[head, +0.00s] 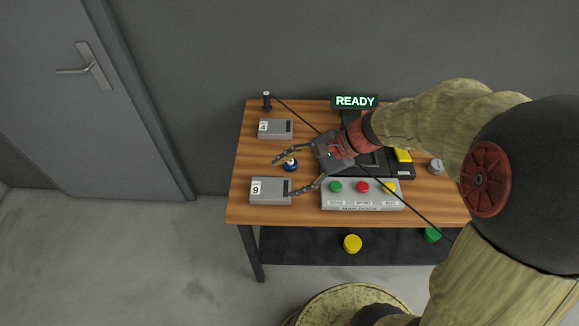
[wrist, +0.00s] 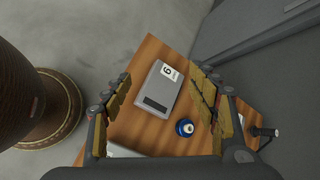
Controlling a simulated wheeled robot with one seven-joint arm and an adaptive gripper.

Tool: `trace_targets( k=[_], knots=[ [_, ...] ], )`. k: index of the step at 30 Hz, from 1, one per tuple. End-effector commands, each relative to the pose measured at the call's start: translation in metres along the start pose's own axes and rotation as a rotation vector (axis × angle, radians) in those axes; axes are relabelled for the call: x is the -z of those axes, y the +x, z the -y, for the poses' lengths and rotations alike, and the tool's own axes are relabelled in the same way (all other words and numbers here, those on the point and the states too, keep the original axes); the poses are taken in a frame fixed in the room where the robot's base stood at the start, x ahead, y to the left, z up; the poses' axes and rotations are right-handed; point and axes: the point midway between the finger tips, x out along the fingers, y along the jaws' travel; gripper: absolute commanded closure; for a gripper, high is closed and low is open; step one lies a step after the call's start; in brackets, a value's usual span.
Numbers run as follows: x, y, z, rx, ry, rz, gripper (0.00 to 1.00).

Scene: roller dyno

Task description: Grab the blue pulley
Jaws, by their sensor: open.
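The blue pulley (head: 290,165) is a small round blue piece with a pale centre. It sits on the wooden table between two grey numbered boxes. In the wrist view the blue pulley (wrist: 185,128) lies between the finger lines, nearer the right finger. My gripper (head: 298,172) is open above the table, its fingers pointing left. One finger lies just above the pulley in the head view and the other below and to its right. In the wrist view my gripper (wrist: 165,105) is spread wide with nothing held.
A grey box marked 9 (head: 270,191) is in front of the pulley, and another grey box (head: 275,129) is behind it. A panel with coloured buttons (head: 361,205) is to the right. A black post (head: 267,101) with a cable stands at the back left corner.

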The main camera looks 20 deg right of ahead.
Motion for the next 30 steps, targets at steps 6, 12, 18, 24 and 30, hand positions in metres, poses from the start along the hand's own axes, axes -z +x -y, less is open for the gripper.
trace_targets(
  k=[6, 12, 18, 24, 30],
  knots=[
    [0.112, 0.039, 0.025, 0.264, 0.564, 0.176, 0.41],
    [0.176, 0.048, 0.029, 0.416, 0.826, 0.252, 0.41],
    [0.189, 0.06, 0.034, 0.449, 0.878, 0.268, 0.41],
    [0.188, 0.078, 0.044, 0.447, 0.875, 0.266, 0.41],
    [0.186, 0.103, 0.057, 0.447, 0.873, 0.267, 0.41]
  ],
)
